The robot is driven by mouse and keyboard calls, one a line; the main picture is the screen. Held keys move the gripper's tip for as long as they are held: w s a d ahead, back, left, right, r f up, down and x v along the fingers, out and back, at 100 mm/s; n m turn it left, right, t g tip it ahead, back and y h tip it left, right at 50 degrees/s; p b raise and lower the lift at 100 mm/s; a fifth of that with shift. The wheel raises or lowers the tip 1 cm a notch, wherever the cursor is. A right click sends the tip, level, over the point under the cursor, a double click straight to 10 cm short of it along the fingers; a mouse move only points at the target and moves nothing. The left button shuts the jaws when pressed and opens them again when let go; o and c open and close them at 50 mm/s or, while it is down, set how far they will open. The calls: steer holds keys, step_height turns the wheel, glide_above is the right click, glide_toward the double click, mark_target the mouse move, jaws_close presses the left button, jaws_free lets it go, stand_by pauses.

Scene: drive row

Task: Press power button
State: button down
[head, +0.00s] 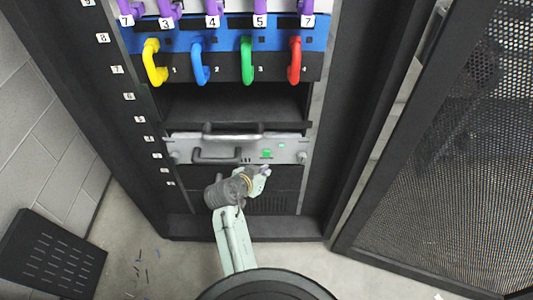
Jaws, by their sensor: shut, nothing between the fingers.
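A grey panel (284,147) with dark handles is mounted low in the black rack. A green lit square button (266,154) sits on it, right of the lower handle, and a smaller green light (282,145) shows up and to the right of it. I cannot read a label on either. My gripper (265,169) is shut and empty, just below the green square in the picture. I cannot tell whether it touches the panel. My arm rises from the bottom of the view and covers part of the lower rack front.
Yellow (154,62), blue (199,62), green (247,61) and red (295,61) handles line the rack above an empty bay (235,104). An open mesh door (450,170) stands at right. A slotted dark panel (52,252) lies at lower left, near small debris on the floor.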

steer(key=shift+s, duration=1.05)
